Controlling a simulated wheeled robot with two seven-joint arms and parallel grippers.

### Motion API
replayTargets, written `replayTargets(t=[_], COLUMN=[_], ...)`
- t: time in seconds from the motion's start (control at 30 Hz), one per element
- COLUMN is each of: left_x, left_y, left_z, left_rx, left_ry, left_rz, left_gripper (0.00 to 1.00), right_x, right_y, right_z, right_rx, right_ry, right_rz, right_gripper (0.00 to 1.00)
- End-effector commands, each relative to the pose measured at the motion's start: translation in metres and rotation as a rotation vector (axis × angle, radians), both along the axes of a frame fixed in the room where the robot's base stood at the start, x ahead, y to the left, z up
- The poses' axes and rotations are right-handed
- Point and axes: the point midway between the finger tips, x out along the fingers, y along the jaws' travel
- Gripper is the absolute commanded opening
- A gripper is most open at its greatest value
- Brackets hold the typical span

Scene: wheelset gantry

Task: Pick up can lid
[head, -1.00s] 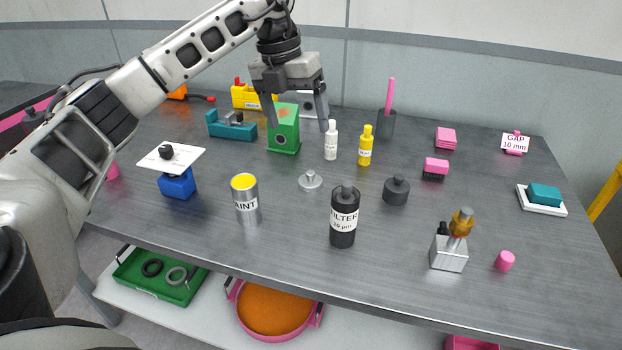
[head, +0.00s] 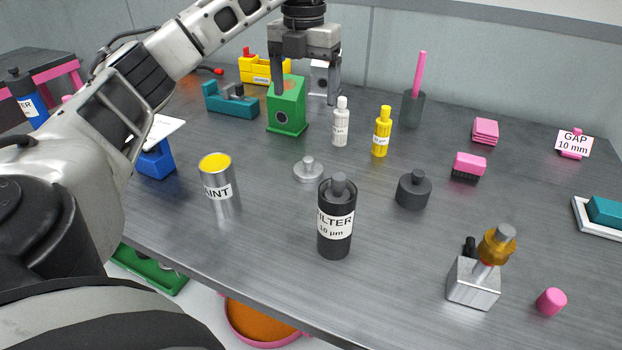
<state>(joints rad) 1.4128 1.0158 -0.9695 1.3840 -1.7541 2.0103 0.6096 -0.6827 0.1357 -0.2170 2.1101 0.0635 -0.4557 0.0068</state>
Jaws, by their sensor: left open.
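The can lid (head: 308,170) is a small silver disc with a raised knob, lying flat on the grey table in the head view. The open paint can (head: 220,187), silver with yellow inside, stands to its left and nearer. My left gripper (head: 306,100) is open and empty, pointing down above the back of the table near the green box, behind and above the lid. Its fingers are apart from the lid. My right gripper does not show.
A black filter canister (head: 336,220) stands in front of the lid. A white bottle (head: 340,124), a yellow bottle (head: 381,134) and a green box (head: 287,106) stand behind it. A dark knobbed cylinder (head: 412,190) is to the right. Bare table surrounds the lid.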

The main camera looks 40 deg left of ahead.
Motion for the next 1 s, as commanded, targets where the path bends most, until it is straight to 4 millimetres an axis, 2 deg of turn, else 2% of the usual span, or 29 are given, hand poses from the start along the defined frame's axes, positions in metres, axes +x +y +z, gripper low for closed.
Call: replayTargets(t=[0.03,0.13,0.23,0.3,0.5,0.6,0.83,1.0], left_x=[0.000,0.000,0.000,-0.001,-0.001,0.000,0.001,0.006], left_y=[0.000,-0.001,-0.001,0.000,0.000,0.000,-0.001,-0.002], left_z=[-0.010,-0.022,-0.042,-0.053,-0.093,-0.106,-0.121,-0.147], left_rx=[0.000,-0.002,-0.001,0.000,0.001,0.000,0.000,-0.001], left_ry=[0.000,0.002,0.004,0.006,0.004,0.002,0.002,0.004], left_rz=[-0.001,-0.001,-0.001,-0.001,-0.001,0.000,-0.001,-0.001], left_gripper=[0.85,0.85,0.85,0.85,0.85,0.85,0.85,0.85], right_x=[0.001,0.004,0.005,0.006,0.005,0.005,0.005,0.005], right_y=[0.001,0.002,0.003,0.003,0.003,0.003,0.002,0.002], right_z=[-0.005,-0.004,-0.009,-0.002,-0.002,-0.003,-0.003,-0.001], right_rx=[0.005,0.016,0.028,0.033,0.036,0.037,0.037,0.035], right_ry=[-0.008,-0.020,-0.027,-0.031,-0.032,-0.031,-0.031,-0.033], right_rz=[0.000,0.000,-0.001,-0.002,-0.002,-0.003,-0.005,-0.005], right_gripper=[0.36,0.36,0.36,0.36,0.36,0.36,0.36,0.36])
